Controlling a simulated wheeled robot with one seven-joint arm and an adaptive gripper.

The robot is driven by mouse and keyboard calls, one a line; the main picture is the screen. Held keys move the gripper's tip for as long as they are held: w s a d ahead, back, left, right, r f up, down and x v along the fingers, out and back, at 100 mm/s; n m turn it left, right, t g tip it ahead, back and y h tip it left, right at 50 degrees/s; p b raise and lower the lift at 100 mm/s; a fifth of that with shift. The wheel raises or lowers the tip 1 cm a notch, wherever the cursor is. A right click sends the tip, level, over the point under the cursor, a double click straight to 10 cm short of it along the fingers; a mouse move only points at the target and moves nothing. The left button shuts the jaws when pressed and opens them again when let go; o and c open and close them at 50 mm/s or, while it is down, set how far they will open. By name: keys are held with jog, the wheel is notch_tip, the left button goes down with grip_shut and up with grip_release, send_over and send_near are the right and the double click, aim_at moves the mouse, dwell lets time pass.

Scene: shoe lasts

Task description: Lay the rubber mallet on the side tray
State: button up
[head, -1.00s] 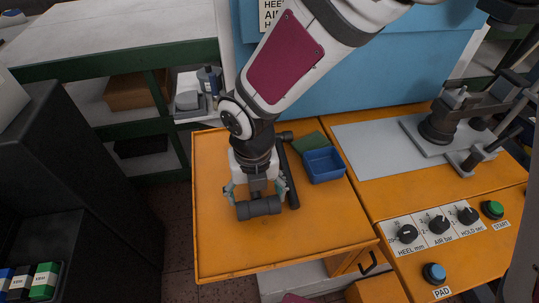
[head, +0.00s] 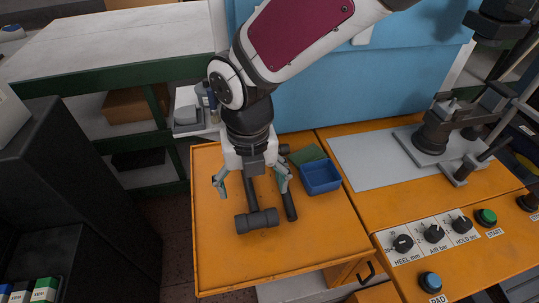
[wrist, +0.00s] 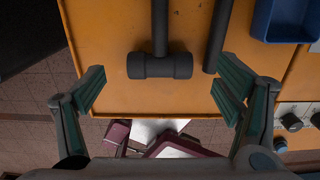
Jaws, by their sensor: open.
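The rubber mallet (head: 257,220) is dark grey with a thick cylindrical head. It lies on the orange side tray (head: 225,262), head toward the front, handle running back under my gripper (head: 250,182). The gripper is open and empty above the mallet, its teal fingers spread either side of the handle. In the wrist view the mallet head (wrist: 160,66) lies between and beyond the open fingers (wrist: 160,88), apart from both. The handle's far end is hidden by my gripper in the head view.
A second dark tool (head: 289,203) lies just right of the mallet. A blue bin (head: 320,177) and a green pad (head: 306,155) are behind it. The tray's front and left are clear. A control panel (head: 433,236) stands to the right.

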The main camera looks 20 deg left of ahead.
notch_tip(320, 180, up, 4)
jog(key=shift+f, duration=0.1)
jog(key=shift+d, duration=0.1)
jog(key=w+d+r+m+t+h, duration=0.1)
jog(key=d+r+m, duration=0.3)
jog(key=d+m, duration=0.55)
jog(key=w+d+r+m+t, duration=0.1)
jog(key=d+r+m, duration=0.3)
jog(key=d+m, duration=0.55)
jog(key=s+d+r+m, duration=0.1)
jog(key=s+d+m, duration=0.4)
jog(key=m, duration=0.6)
jog(key=s+d+r+m+t, duration=0.1)
jog(key=s+d+r+m, duration=0.1)
jog(key=s+d+m, duration=0.3)
jog(key=d+m, duration=0.4)
jog(key=m, duration=0.3)
jog(key=shift+s+d+m+y, duration=0.25)
jog(key=shift+s+m+y, duration=0.05)
jog(key=shift+s+y, duration=0.1)
